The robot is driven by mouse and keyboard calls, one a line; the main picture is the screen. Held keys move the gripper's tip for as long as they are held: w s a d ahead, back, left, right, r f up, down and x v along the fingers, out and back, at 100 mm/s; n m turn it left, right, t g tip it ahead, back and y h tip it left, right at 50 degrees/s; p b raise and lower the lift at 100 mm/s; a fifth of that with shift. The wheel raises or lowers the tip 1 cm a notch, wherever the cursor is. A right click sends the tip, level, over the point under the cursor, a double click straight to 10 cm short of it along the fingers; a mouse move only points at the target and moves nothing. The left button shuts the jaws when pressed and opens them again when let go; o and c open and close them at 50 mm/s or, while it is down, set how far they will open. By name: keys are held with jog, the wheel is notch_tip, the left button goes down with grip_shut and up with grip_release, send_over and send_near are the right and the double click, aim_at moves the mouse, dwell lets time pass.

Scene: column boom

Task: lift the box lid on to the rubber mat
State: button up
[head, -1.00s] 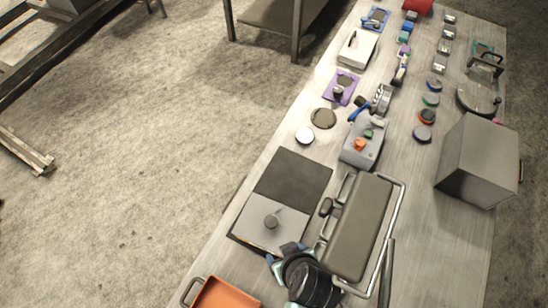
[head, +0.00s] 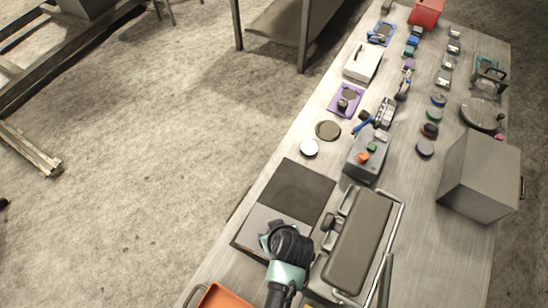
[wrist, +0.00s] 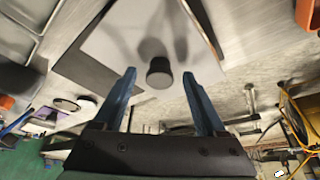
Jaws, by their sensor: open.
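The box lid (head: 254,222) is a flat light-grey plate with a dark round knob, low in the head view and partly hidden by my gripper. The rubber mat (head: 292,185) is a dark, bare square right beside the lid, on its far side. My gripper (head: 272,240) is over the lid. In the wrist view my gripper (wrist: 159,80) is open, with its two blue fingers apart. The knob (wrist: 158,73) shows between the fingertips, above the lid's pale surface (wrist: 112,38). I cannot tell whether the fingers are level with the knob. The mat also shows there (wrist: 82,65).
A long grey case with a handle (head: 358,245) stands close to the right of my gripper. An orange tray (head: 222,298) is at the near edge. A grey box with small parts (head: 366,155) and a large grey box (head: 482,178) stand farther along the table.

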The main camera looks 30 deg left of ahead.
grip_shut()
dwell(0.5)
